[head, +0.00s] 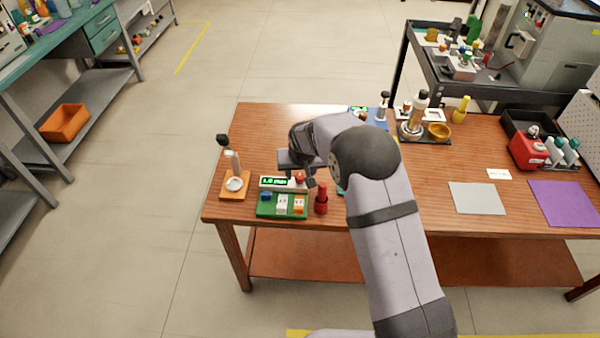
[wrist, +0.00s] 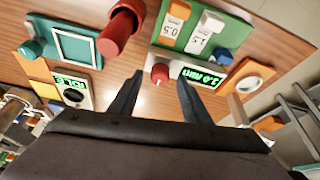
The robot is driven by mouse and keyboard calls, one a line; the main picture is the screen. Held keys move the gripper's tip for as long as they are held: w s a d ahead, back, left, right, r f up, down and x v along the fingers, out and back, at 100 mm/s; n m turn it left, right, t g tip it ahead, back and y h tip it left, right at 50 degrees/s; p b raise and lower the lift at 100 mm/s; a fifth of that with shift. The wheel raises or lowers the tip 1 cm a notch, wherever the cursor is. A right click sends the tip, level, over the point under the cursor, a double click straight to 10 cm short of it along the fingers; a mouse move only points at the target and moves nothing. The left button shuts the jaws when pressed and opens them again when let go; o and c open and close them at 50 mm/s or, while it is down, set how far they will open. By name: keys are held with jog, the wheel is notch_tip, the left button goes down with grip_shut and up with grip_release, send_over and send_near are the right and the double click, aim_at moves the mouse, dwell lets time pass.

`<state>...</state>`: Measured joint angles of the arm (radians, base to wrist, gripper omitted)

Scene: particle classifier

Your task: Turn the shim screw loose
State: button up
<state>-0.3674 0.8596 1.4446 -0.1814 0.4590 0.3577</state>
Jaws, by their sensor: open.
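A small red knob, which looks like the shim screw (head: 299,177), sits at the right end of a white unit with a green-lit millimetre display (head: 274,182). In the wrist view the red knob (wrist: 160,73) stands between and just beyond my fingertips, beside the display (wrist: 202,78). My gripper (wrist: 160,80) is open, with one finger toward each side of the knob. No contact with the knob can be made out. In the head view my gripper (head: 312,177) is close to the knob and partly hidden by my arm.
A green tray (head: 267,211) with blue, white and orange blocks adjoins the display unit. A red cylinder (head: 321,199) stands upright right of the tray, close to my gripper. An orange stand with a round dish (head: 234,184) is at left. The table's left back area is clear.

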jog(key=shift+x, duration=0.8)
jog(key=c, duration=1)
jog(key=shift+c, duration=0.2)
